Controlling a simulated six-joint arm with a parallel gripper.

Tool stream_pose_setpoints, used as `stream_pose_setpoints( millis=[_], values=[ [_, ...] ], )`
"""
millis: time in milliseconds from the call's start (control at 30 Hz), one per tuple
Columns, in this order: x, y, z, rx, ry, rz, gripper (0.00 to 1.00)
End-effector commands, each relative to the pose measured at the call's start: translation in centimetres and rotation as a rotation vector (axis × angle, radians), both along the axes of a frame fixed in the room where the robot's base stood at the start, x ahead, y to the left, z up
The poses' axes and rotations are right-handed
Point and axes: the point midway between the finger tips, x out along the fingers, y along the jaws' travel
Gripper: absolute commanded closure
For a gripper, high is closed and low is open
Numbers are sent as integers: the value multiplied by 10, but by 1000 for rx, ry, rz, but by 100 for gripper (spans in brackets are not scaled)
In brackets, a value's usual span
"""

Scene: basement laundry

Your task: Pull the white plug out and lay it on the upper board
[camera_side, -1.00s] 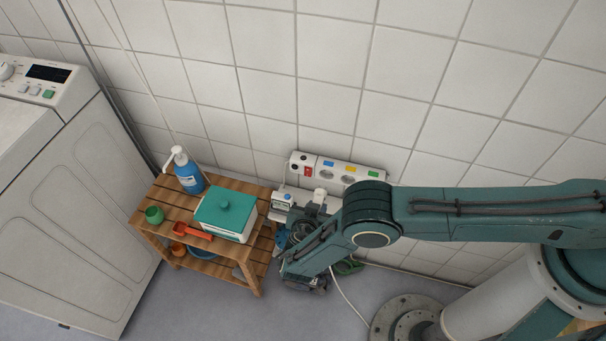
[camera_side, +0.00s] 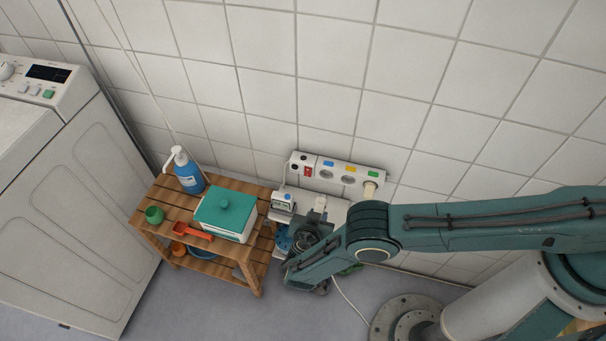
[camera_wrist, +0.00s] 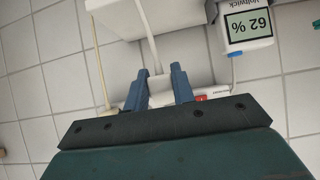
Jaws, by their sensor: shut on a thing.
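The white plug (camera_side: 320,202) is between the two blue-grey fingers of my gripper (camera_wrist: 161,88), which is shut on it. In the wrist view the plug (camera_wrist: 159,82) has its white cord running up the picture. In the side view it is apart from the white socket strip (camera_side: 309,159) on the wall, below it. The sockets under the blue and yellow labels look empty. My arm hides part of the gripper in the side view. The upper board (camera_side: 172,208) is the slatted wooden top of a low rack, left of my gripper.
A cream plug (camera_side: 370,188) sits in the strip's right socket. A meter (camera_wrist: 248,25) reading 62 % is near my gripper.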

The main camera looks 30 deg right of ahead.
Motion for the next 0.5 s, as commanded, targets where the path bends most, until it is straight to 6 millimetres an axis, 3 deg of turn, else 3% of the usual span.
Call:
stream_pose_setpoints(
  millis=[500],
  values=[
    [-3,-3,-30,-1,1,0,100]
  ],
)
